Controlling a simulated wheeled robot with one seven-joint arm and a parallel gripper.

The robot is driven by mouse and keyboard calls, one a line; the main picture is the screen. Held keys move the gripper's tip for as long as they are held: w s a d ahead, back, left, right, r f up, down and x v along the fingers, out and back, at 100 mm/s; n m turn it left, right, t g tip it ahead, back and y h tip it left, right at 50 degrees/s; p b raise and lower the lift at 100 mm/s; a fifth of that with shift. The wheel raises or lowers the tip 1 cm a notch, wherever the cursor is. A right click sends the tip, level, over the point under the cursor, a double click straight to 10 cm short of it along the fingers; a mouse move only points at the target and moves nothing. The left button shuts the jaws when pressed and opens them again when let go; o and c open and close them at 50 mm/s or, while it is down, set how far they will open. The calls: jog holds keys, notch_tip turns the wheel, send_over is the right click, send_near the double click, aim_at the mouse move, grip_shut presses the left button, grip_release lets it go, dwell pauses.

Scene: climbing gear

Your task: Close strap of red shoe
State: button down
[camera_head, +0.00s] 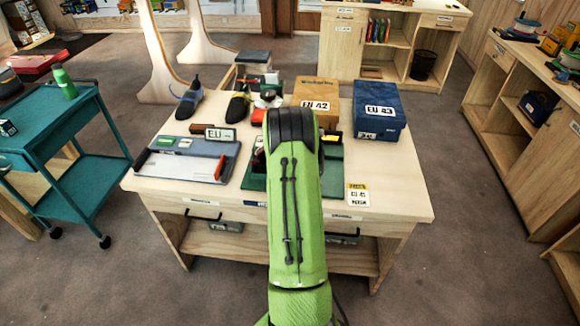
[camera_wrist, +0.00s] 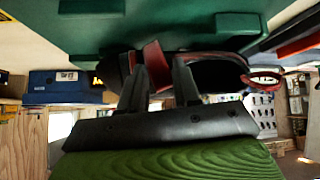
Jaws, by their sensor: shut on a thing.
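The red shoe (camera_wrist: 212,60) shows in the wrist view, which is upside down, as a dark shoe with red trim against the green tray (camera_wrist: 165,25). My gripper (camera_wrist: 160,72) is at the shoe, its two dark fingers around the red strap (camera_wrist: 153,60). It is shut on the strap, though the exact contact is hard to see. Whether the strap lies fastened cannot be told. In the head view my green arm hides the gripper and most of the shoe; the green tray (camera_head: 334,172) shows on both sides of it.
On the table (camera_head: 390,200) a grey tray (camera_head: 190,165) lies left, with an EU sign behind it. An EU 42 box (camera_head: 317,92) and a blue EU 43 box (camera_head: 380,100) stand at the back. A yellow-topped card (camera_head: 358,195) lies right. A teal cart (camera_head: 50,120) stands left.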

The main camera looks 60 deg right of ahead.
dwell(0.8)
jog(key=c, duration=0.9)
grip_release()
jog(key=v, duration=1.6)
jog(key=shift+s+f, duration=0.1)
